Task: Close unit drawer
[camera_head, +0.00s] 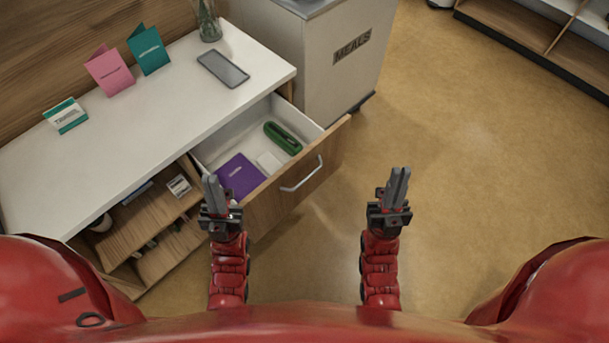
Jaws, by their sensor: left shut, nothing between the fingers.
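The unit drawer (311,172) stands pulled out from the bedside unit (190,85), with its wooden front and metal handle (302,175) facing the open floor. My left gripper (214,190) is shut and empty. In the picture it overlaps the drawer's near left end; I cannot tell whether it touches. My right gripper (398,186) is over the floor to the right of the drawer front, apart from it. Its fingers appear together with nothing between them.
On the unit's white top are a phone (223,68), a pink card (109,71), a teal card (148,49), a small box (66,115) and a glass vase (208,22). A meals cart (345,60) stands beyond the drawer. The floor (480,180) at right is clear.

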